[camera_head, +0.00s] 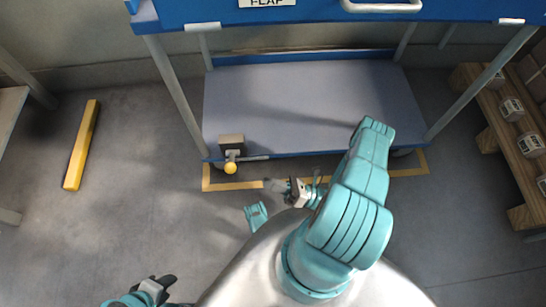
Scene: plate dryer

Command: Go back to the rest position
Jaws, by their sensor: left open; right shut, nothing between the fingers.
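My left gripper (172,292) is at the bottom left of the head view, low in the frame. Its dark fingers are apart with nothing between them, and the bottom edge cuts off part of it. My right gripper (274,186) is near the middle of the view, at the end of my large teal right arm. Its fingers point left and are shut with nothing held. It appears in front of the blue cart's lower shelf edge; the gap between them cannot be judged.
A blue cart (300,95) with a grey lower shelf stands ahead, its legs close to my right arm in the picture. A yellow bar (81,145) lies on the floor at left. A wooden pallet (500,150) with boxes is at right.

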